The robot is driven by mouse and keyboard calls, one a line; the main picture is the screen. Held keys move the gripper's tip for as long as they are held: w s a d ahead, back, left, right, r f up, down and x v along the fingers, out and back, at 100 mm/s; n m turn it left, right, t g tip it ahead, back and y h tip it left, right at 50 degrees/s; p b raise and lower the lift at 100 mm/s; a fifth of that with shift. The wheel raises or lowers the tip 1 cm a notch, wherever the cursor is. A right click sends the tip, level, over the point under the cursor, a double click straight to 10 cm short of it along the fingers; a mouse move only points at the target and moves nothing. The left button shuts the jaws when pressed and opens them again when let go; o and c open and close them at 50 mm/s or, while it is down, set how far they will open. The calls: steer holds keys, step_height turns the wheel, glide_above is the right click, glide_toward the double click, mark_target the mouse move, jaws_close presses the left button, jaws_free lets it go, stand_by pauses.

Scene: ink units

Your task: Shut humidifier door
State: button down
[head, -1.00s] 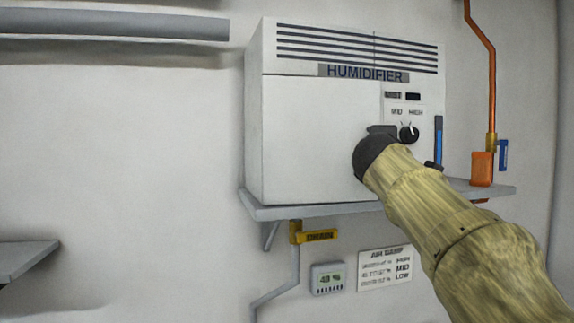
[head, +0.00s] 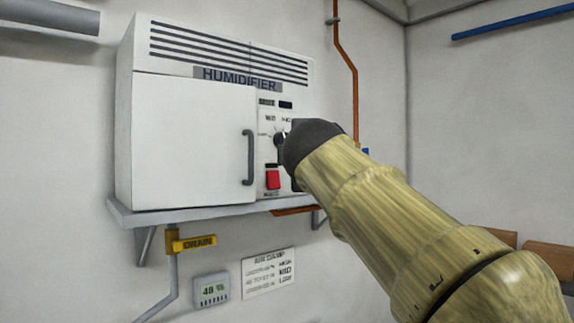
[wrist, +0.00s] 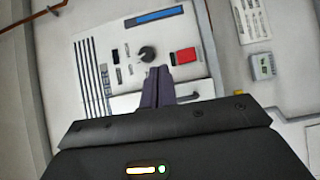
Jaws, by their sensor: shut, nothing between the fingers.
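The white humidifier (head: 128,150) stands on a wall shelf. Its door (head: 185,140) looks flush with the front, with no gap visible, and its dark grey handle (head: 248,157) is at the right edge. My gripper is before the control panel, right of the handle; in the head view my dark wrist (head: 310,142) hides its fingers. In the wrist view my gripper (wrist: 158,74) is shut and empty, its fingertips near the black knob (wrist: 147,54) and red switch (wrist: 184,56). I cannot tell whether they touch the panel. The red switch also shows in the head view (head: 273,179).
The grey shelf (head: 190,215) carries the humidifier. A yellow drain valve (head: 190,244), a small meter (head: 211,290) and a printed card (head: 268,272) are below. A copper pipe (head: 346,60) runs up the wall at right. The space left of the humidifier is clear.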

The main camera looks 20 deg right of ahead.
steer(key=shift+s, duration=0.45)
step_height(320, 180, down, 33)
steer(key=w+a+m+g+y+b, duration=0.2)
steer(key=w+a+m+g+y, duration=0.1)
steer(key=m+g, duration=0.3)
steer(key=s+f+m+g, duration=0.3)
steer(key=s+f, duration=0.3)
steer(key=f, duration=0.4)
steer(key=s+a+f+m+g+y, duration=0.1)
steer(key=s+f+m+g, duration=0.1)
steer(key=s+f, duration=0.5)
steer(key=s+f+m+g+b, duration=0.1)
steer(key=s+f+m+g, duration=0.2)
steer(key=s+f, duration=0.4)
step_height(320, 180, down, 6)
steer(key=shift+a+r+m+g+y, duration=0.15)
steer(key=shift+a+m+g+y, duration=0.15)
steer(key=shift+m, duration=0.2)
